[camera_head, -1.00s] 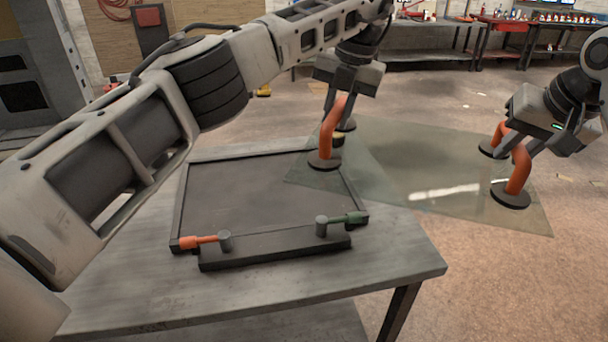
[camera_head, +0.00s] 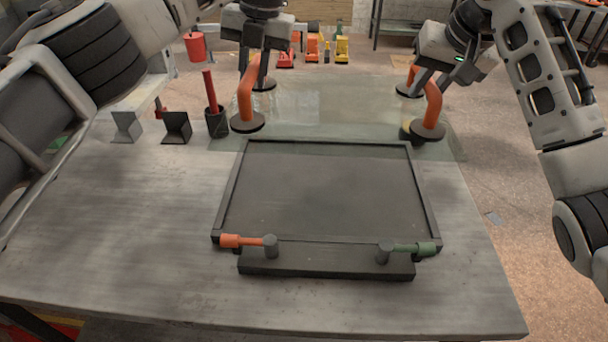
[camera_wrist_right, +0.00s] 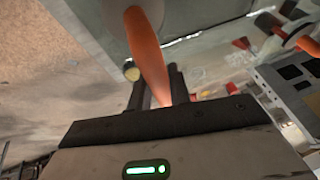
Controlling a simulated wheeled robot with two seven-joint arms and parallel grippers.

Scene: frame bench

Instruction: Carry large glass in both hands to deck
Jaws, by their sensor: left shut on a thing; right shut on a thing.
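The large glass (camera_head: 330,115) is a clear, greenish pane with orange-handled suction cups on it. It is held roughly flat beyond the far edge of the deck (camera_head: 325,262), a dark framed panel on the bench. My left gripper (camera_head: 256,76) is shut on the left orange handle (camera_head: 245,98). My right gripper (camera_head: 424,82) is shut on the right orange handle (camera_head: 433,104); this handle also shows between its fingers in the right wrist view (camera_wrist_right: 147,55). The glass's near edge appears close to the deck's far rim; its height above the bench is hard to tell.
An orange clamp (camera_head: 240,241) and a green clamp (camera_head: 405,249) sit at the deck's near edge. A dark cup (camera_head: 217,122) with a red tool and small metal stands (camera_head: 176,127) are close to the glass's left side. The bench front (camera_head: 150,270) is clear.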

